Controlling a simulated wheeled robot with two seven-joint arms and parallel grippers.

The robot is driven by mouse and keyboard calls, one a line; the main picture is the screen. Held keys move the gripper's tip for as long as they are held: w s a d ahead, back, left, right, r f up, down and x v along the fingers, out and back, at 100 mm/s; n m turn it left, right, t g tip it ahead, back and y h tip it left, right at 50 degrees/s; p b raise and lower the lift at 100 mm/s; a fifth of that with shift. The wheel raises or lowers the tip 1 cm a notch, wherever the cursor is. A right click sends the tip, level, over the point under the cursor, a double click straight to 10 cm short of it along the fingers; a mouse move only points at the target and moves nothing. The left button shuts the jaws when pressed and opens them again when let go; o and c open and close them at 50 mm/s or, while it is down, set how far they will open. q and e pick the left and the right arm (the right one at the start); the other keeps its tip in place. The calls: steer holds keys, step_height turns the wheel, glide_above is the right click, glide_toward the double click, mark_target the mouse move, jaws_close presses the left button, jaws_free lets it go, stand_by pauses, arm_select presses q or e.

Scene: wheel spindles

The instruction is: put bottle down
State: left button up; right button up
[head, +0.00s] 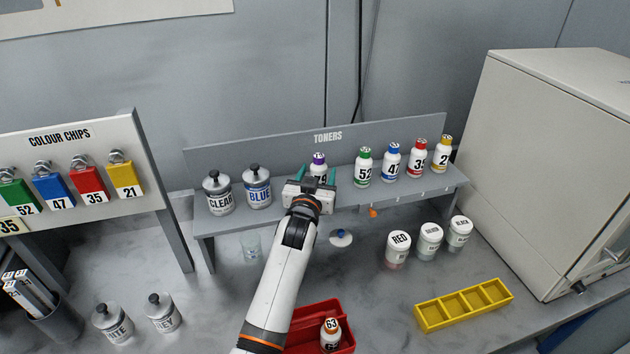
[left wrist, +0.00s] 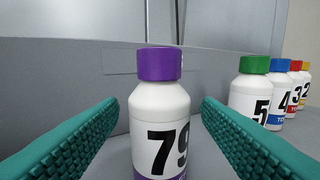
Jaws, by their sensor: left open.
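The bottle with a purple cap (head: 319,160) stands upright on the toner shelf, partly hidden behind my left gripper in the head view. In the left wrist view the bottle (left wrist: 160,115) shows the number 79 and stands between the two teal fingers, with a visible gap on each side. My left gripper (head: 318,176) is open around the bottle. The shelf (head: 285,219) carries the bottle at the gap between the blue can and the green-capped bottle. My right gripper does not show.
On the shelf, cans marked CLEAR (head: 218,193) and BLUE (head: 257,187) stand left; the green-capped bottle (head: 363,168) and several others stand right. Below are a red bin (head: 308,317), a yellow tray (head: 463,305), a glass (head: 251,247) and white jars (head: 398,250).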

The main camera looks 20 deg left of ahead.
arm_select(q)
steer(key=shift+s, duration=0.25)
steer(key=s+d+b, duration=0.1)
steer(key=s+b, duration=0.1)
steer(key=s, duration=0.9)
steer(key=shift+s+b, duration=0.25)
steer(key=shift+b, duration=0.1)
steer(key=shift+d, duration=0.1)
